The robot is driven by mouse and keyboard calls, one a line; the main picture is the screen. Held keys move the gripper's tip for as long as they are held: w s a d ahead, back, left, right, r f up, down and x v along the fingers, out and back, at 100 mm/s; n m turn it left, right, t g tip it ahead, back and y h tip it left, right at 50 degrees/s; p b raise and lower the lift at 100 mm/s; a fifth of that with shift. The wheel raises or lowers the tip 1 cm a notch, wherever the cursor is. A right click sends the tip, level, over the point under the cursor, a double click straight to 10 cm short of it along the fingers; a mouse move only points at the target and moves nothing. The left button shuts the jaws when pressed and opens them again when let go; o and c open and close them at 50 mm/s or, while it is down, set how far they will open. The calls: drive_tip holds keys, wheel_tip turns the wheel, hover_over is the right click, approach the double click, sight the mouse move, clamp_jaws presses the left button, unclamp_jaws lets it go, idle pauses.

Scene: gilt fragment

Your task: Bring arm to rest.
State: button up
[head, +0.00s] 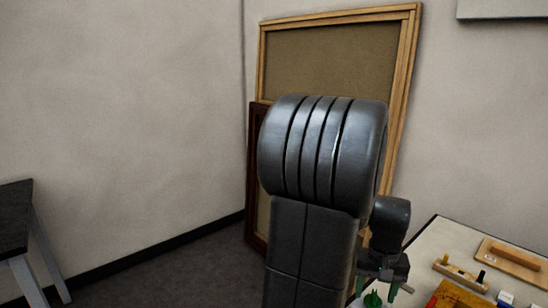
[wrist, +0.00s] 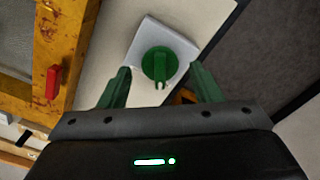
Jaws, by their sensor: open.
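My arm rises in the middle of the head view and hides part of what is behind it. My gripper (wrist: 160,85) shows in the wrist view with its two green fingers apart. Between and beyond the fingertips is a round green object (wrist: 158,66) with a notched tab, on a white square piece (wrist: 177,38). I cannot tell the distance between the fingers and the green object, but nothing is seen clamped. In the head view the gripper (head: 383,291) is small and partly hidden, low beside the table, with green showing near it.
A pale table (head: 440,240) at right bears a wooden block tool (head: 512,260), a wooden bar (head: 460,273) and a yellow-orange frame (wrist: 62,45). Large wooden frames (head: 411,60) lean on the wall behind my arm. A dark-topped table (head: 14,215) stands at far left. Floor between is clear.

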drive_tip(key=shift+n+b, duration=0.3)
drive_tip(key=shift+n, duration=1.1)
drive_tip(key=shift+r, duration=0.1)
